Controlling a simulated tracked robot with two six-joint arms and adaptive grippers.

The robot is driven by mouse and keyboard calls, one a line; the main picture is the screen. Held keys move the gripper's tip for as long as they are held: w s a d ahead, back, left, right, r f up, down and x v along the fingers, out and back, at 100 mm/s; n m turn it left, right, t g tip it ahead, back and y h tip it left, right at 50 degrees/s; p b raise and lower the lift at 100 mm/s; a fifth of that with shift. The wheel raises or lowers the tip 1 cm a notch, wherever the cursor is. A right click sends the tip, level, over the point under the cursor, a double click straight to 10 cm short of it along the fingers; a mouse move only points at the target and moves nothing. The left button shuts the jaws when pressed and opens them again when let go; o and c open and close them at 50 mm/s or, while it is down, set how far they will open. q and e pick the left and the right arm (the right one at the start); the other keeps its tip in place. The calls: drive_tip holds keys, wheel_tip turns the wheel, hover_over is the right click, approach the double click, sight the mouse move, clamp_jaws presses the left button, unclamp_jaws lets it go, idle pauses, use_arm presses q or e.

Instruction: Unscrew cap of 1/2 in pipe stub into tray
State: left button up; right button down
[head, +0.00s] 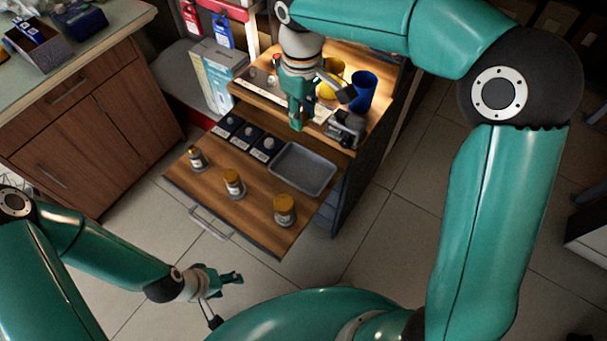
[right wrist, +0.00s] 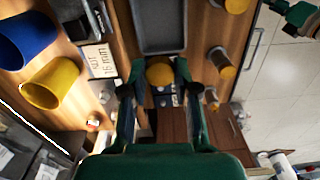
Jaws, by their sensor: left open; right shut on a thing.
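Three upright pipe stubs stand in a row on the pulled-out wooden board: a small one (head: 195,158), a middle one (head: 234,184) and a larger one (head: 284,210). Their tops look brass-coloured; I cannot read their sizes. The grey tray (head: 302,168) lies behind the larger stub and looks empty; it also shows in the right wrist view (right wrist: 158,28). My right gripper (head: 297,122) is above the back of the board, left of the tray, shut on a round brass-coloured cap (right wrist: 160,73). The head view hides this cap. My left gripper (head: 236,278) is open and empty, low in front of the board.
Dark labelled blocks (head: 247,136) line the board's back left. On the cabinet top behind stand a blue cup (head: 362,90), a yellow cup (right wrist: 52,84) and a grey metal device (head: 346,130). A wooden counter (head: 90,110) stands at left. Floor in front is clear.

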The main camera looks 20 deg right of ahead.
sight(303, 172)
wheel_tip(303, 172, down, 19)
drive_tip(key=b, duration=0.4)
drive_tip(key=shift+f, duration=0.15)
drive_tip(key=shift+f, duration=0.1)
drive_tip(key=c, duration=0.9)
unclamp_jaws()
drive_tip(key=shift+o, duration=0.2)
wheel_tip(303, 172, up, 12)
drive_tip(key=p, duration=0.2)
drive_tip(key=shift+p, duration=0.3)
